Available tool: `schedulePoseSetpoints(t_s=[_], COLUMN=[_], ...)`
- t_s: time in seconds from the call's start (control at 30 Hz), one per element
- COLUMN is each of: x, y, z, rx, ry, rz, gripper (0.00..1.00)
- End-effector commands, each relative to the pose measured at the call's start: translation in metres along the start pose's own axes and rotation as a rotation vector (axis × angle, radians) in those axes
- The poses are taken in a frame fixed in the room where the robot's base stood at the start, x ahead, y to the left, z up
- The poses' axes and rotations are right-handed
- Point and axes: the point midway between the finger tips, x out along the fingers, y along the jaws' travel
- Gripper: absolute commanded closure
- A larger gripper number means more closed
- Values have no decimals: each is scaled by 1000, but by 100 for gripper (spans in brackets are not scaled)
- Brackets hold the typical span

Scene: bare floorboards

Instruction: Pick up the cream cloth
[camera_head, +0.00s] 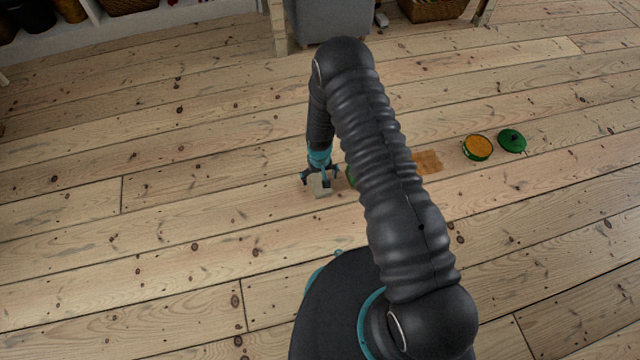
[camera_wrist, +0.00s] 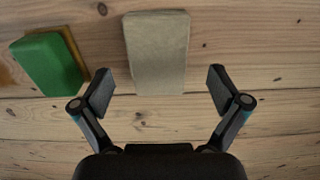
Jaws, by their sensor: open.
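The cream cloth (camera_wrist: 157,55) lies folded flat on the floorboards as a small rectangle in the wrist view. My gripper (camera_wrist: 160,88) is open, its two fingers spread wider than the cloth. The fingertips are level with the cloth's near end, one on each side, with visible gaps. In the head view, my gripper (camera_head: 320,180) hangs low over the cloth (camera_head: 321,191), pointing down and partly covering it. I cannot tell the exact height of the fingers above the floor.
A green block-like item (camera_wrist: 48,64) lies left of the cloth, with a brown piece behind it. In the head view, an orange-brown flat square (camera_head: 428,162), a green-rimmed pot (camera_head: 477,148) and a green lid (camera_head: 512,140) lie to the right. Floor on the left is clear.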

Motion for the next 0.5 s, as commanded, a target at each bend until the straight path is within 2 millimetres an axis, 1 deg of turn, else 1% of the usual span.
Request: schedulePoseSetpoints(t_s=[0.03, 0.2, 0.3, 0.5], x=[10, 30, 36, 37], y=[1, 2, 2, 2], z=[-1, -3, -3, -3], rx=[1, 0, 0, 0], ry=[-2, 0, 1, 1], rz=[0, 0, 0, 1], gripper=[2, 2, 2, 2])
